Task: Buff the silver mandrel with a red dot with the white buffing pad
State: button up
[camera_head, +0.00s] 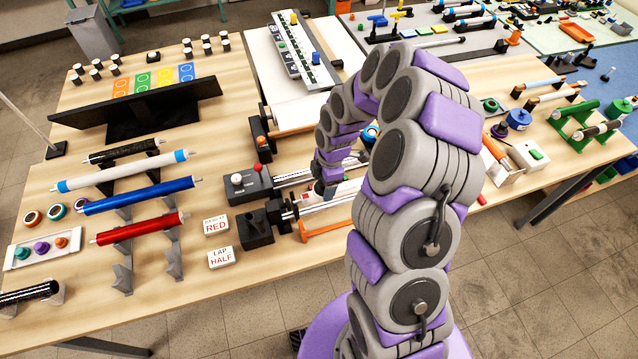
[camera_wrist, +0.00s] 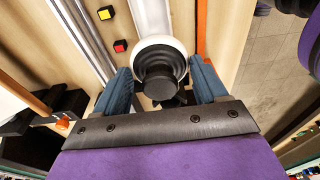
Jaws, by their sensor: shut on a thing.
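My gripper (camera_wrist: 162,88) is shut on the dark knob of the white buffing pad (camera_wrist: 176,44) in the wrist view, one blue finger on each side. The pad's pale round rim shows beyond the knob, over a silver mandrel (camera_wrist: 150,14). I cannot tell whether pad and mandrel touch. In the head view my gripper (camera_head: 330,187) is low over the silver mandrels, and my arm hides much of it. One silver mandrel (camera_head: 318,199) runs from a black holder (camera_head: 256,228). I cannot make out a red dot on it.
A yellow block (camera_wrist: 105,13) and a red block (camera_wrist: 120,46) lie beside the mandrel. An orange bar (camera_head: 326,230) is in front. Two sign blocks read RED (camera_head: 216,226) and LAP HALF (camera_head: 221,257). Coloured tubes, including a red one (camera_head: 140,228), lie on racks at left.

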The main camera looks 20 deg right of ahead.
aim_at(343, 185)
jog(key=shift+d+f, duration=0.2)
jog(key=shift+d, duration=1.55)
jog(key=shift+w+d+r, duration=0.1)
jog(key=shift+w+d, duration=0.05)
jog(key=shift+d, duration=1.35)
jog(key=shift+w+d+r, duration=0.1)
jog(key=shift+d, duration=2.7)
jog(key=shift+s+a+f, duration=0.1)
jog(key=shift+s+a, duration=0.05)
jog(key=shift+a, duration=4.6)
jog(key=shift+s+a, duration=0.2)
jog(key=shift+a, duration=1.9)
jog(key=shift+w+d, duration=0.15)
jog(key=shift+d, duration=1.75)
jog(key=shift+w+d, duration=0.15)
jog(key=shift+d, duration=4.75)
